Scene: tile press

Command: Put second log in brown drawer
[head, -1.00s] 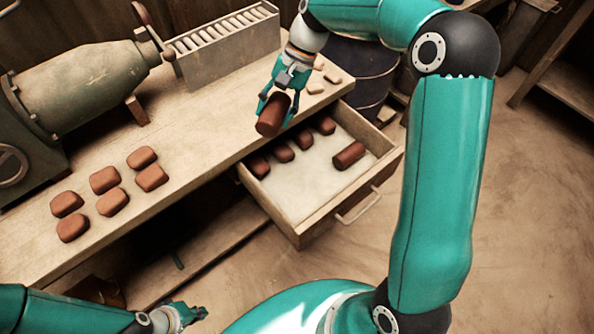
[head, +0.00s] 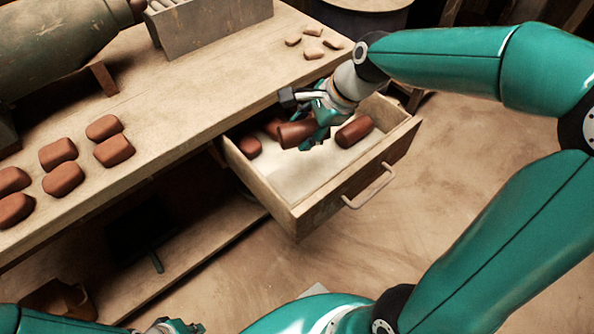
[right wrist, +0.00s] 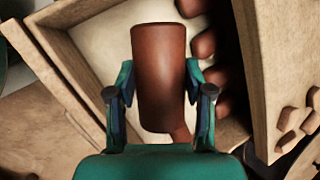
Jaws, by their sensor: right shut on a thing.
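My right gripper (head: 318,130) is shut on a brown cylindrical log (head: 296,133). It holds the log over the open drawer, whose pale inner floor (head: 300,178) shows below. In the right wrist view the log (right wrist: 158,75) sits between the two fingers, and the drawer's wall (right wrist: 70,80) is to the left. Another log (head: 354,131) lies in the drawer, right of the held one. Whether the held log touches the drawer floor I cannot tell. My left gripper (head: 175,326) is at the bottom edge, partly cut off; its jaws are not clear.
Several reddish-brown blocks lie on the workbench (head: 190,95) at the left. Other blocks (head: 249,146) lie along the back of the drawer, partly hidden by my gripper. Small pale pieces (head: 312,53) lie on the bench behind. A drawer handle (head: 370,188) sticks out in front.

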